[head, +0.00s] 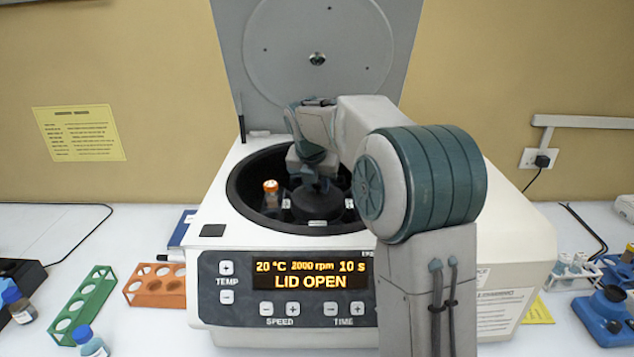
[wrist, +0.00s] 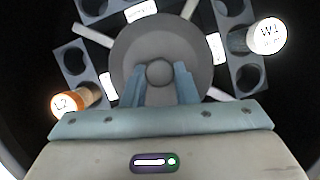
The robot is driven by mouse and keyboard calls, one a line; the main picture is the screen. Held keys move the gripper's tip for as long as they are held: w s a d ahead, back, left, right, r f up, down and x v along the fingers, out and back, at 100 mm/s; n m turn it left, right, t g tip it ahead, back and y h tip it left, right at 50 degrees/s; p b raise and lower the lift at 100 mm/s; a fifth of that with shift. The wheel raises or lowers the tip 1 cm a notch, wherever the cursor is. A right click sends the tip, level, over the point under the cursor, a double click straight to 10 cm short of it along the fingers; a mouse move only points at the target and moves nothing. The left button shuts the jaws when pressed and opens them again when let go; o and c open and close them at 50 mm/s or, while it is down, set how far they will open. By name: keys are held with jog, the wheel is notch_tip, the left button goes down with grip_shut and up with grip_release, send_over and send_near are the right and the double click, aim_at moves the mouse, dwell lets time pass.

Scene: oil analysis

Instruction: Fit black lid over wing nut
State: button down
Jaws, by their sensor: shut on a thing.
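The round dark lid (head: 318,204) is over the middle of the rotor inside the open centrifuge bowl. In the wrist view the lid (wrist: 160,45) is a grey disc with a round knob (wrist: 159,73). My gripper (wrist: 160,80) is shut on the knob, one blue finger on each side. In the head view my gripper (head: 310,176) reaches down into the bowl. The wing nut is hidden, presumably by the lid. I cannot tell whether the lid is seated or slightly above the rotor.
The centrifuge (head: 210,255) reads LID OPEN, its cover (head: 350,45) raised behind my arm. An orange-capped tube (wrist: 75,101) and a white-capped tube (wrist: 258,38) sit in rotor holders on opposite sides. Green (head: 85,303) and orange (head: 155,288) racks stand at left.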

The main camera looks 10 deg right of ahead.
dwell(0.4)
jog(key=c, duration=0.6)
grip_release()
jog(key=shift+r, duration=0.1)
jog(key=shift+r+p, duration=3.15)
jog(key=shift+r, duration=0.25)
grip_shut()
